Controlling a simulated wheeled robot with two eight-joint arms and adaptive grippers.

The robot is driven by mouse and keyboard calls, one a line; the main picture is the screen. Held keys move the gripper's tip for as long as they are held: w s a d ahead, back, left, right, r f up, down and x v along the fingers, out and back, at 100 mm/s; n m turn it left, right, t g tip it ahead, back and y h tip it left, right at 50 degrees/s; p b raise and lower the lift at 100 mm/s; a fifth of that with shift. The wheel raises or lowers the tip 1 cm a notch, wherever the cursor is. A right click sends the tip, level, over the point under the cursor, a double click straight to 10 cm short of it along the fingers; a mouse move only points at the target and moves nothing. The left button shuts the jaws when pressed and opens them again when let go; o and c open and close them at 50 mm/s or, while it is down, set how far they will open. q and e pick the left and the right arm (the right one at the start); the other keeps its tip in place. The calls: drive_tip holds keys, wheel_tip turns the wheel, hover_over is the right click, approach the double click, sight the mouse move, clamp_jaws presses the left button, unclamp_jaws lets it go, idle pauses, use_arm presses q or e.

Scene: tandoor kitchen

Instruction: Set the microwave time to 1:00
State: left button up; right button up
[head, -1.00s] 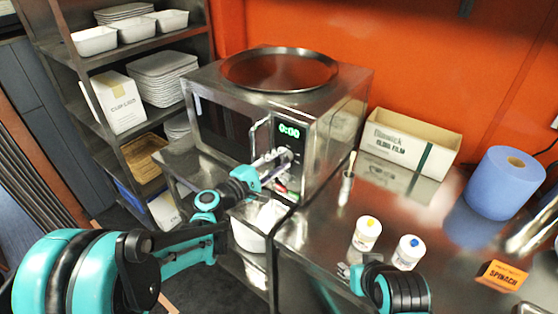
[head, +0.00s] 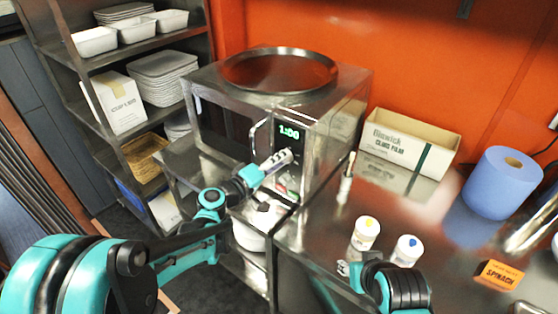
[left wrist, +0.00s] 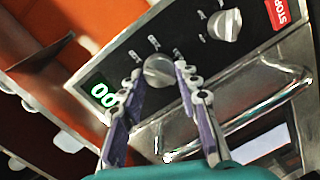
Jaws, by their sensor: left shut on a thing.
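The steel microwave (head: 338,125) stands on the counter at the back, its control panel facing me. Its green display (head: 289,132) reads 1:00 in the head view; the left wrist view shows the display (left wrist: 103,94) in part. My left gripper (head: 286,156) is at the panel, just below the display. In the left wrist view my left gripper's fingers (left wrist: 160,78) are shut on the round grey knob (left wrist: 159,70) nearest the display. A second knob (left wrist: 225,24) sits apart, beside a red STOP label (left wrist: 280,10). My right gripper (head: 344,268) is low over the counter; its jaws are unclear.
A round steel tray (head: 279,68) lies on the microwave. A cling film box (head: 408,141), a blue paper roll (head: 504,183), two white tubs (head: 366,233) and an orange spinach label (head: 499,275) are on the right counter. Shelves with dishes (head: 163,78) stand at left.

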idle(0.4)
use_arm(q)
drive_tip(key=o, duration=1.2)
drive_tip(key=shift+c, duration=0.2)
drive_tip(key=v, duration=1.2)
drive_tip(key=shift+s+d+f+m, duration=0.1)
drive_tip(key=shift+m, duration=0.2)
